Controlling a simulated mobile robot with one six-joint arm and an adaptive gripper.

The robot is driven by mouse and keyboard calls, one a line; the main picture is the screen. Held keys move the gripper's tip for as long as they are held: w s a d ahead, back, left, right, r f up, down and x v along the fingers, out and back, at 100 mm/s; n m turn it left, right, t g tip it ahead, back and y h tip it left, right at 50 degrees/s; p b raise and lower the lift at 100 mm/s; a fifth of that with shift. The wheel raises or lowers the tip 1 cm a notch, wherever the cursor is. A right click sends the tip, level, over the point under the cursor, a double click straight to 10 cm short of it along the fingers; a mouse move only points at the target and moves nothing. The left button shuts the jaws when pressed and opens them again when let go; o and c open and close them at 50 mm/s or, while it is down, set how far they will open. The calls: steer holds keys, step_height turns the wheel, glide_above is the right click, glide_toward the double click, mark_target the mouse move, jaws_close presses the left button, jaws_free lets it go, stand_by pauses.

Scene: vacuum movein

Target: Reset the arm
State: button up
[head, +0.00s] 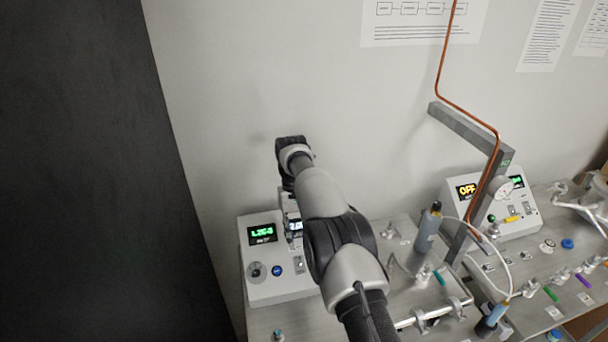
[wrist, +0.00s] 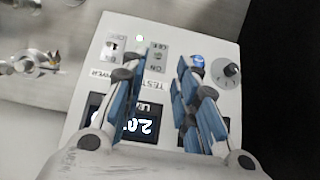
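My arm (head: 325,190) reaches forward over the left part of the bench, above a white control box (head: 262,285). My gripper (wrist: 157,68) shows in the wrist view with its two blue-padded fingers apart and nothing between them. The control box (wrist: 88,85) lies beyond the fingers there, with a display, switches labelled POWER and TEST, a blue button (wrist: 197,61) and a dark knob (wrist: 226,72). In the head view the arm hides most of the gripper and part of the box.
A dark panel (head: 90,180) stands close on the left. A second white box (head: 510,215) reads OFF at the right, near a grey post with a copper tube (head: 441,80). Valves, clamps, hoses and a grey cylinder (head: 428,230) crowd the bench. The wall behind is mostly bare.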

steer(key=s+d+r+m+t+b, duration=0.1)
steer(key=s+d+r+b, duration=0.1)
steer(key=s+d+r, duration=0.35)
steer(key=s+d+r+t+y+b, duration=0.1)
steer(key=s+d+r+t+b, duration=0.15)
steer(key=r, duration=0.55)
steer(key=s+d+r+m+b, duration=0.1)
steer(key=s+d+r, duration=0.35)
steer(key=r, duration=0.25)
steer(key=s+d+f+t+b, duration=0.1)
steer(key=s+f, duration=0.2)
steer(key=s, duration=0.5)
steer(key=s+d+f+t+b, duration=0.1)
steer(key=s+d+f+b, duration=0.1)
steer(key=s, duration=0.7)
steer(key=s+d+f+m+t+b, duration=0.1)
steer(key=s+f, duration=0.3)
steer(key=s, duration=0.4)
steer(key=shift+s+d+f+t, duration=0.15)
steer(key=shift+s+d+t, duration=0.3)
steer(key=shift+d, duration=0.3)
